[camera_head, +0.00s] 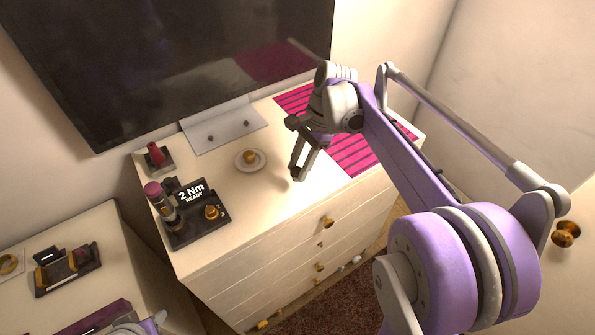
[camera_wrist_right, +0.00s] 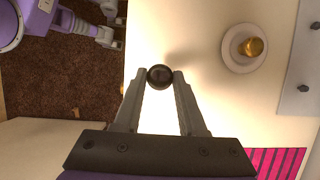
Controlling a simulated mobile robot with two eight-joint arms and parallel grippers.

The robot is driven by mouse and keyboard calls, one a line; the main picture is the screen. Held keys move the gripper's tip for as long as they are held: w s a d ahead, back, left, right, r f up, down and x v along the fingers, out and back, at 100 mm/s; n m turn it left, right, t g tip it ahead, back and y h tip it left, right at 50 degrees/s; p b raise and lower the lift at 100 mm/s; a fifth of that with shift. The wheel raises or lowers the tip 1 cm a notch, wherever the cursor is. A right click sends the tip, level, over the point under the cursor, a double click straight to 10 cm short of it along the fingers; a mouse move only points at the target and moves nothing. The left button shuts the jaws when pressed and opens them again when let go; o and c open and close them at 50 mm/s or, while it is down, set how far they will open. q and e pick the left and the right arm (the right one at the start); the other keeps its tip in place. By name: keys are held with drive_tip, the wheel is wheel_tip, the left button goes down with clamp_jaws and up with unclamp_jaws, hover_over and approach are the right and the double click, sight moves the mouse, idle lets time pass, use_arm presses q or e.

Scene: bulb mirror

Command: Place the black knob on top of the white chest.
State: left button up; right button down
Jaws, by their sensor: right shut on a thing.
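The white chest (camera_head: 265,213) stands under the wall-mounted screen, its top bright and partly covered. My right gripper (camera_head: 297,172) hangs over the chest top near its front edge, fingers pointing down. In the right wrist view the gripper (camera_wrist_right: 160,84) is shut on the round black knob (camera_wrist_right: 160,74), held at the fingertips over the pale chest top near its edge. I cannot tell whether the knob touches the top. A part of my left arm (camera_wrist_right: 78,22) shows in the right wrist view; its finger state is unclear.
A white saucer (camera_head: 240,163) with a brass knob (camera_head: 250,156) stands left of the gripper. A black torque device (camera_head: 207,224) and a small stand with a red object (camera_head: 156,154) are at the left. A magenta striped mat (camera_head: 352,154) lies at the right.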

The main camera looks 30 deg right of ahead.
drive_tip(key=shift+w+f, duration=0.15)
drive_tip(key=shift+f, duration=1.9)
drive_tip(key=shift+f, duration=0.2)
drive_tip(key=shift+c, duration=2.4)
unclamp_jaws()
drive_tip(key=shift+r, duration=0.1)
drive_tip(key=v, duration=1.2)
drive_tip(key=s+a+f+n+t+h, duration=0.4)
drive_tip(key=s+a+f+n+t, duration=0.2)
drive_tip(key=s+a+f+n, duration=0.6)
wheel_tip(320, 180, down, 3)
drive_tip(key=s+n, duration=0.2)
drive_tip(key=n, duration=0.3)
drive_tip(key=shift+s+a+h, duration=0.2)
drive_tip(key=shift+s+h, duration=0.1)
drive_tip(key=shift+s, duration=0.1)
drive_tip(key=shift+f, duration=0.1)
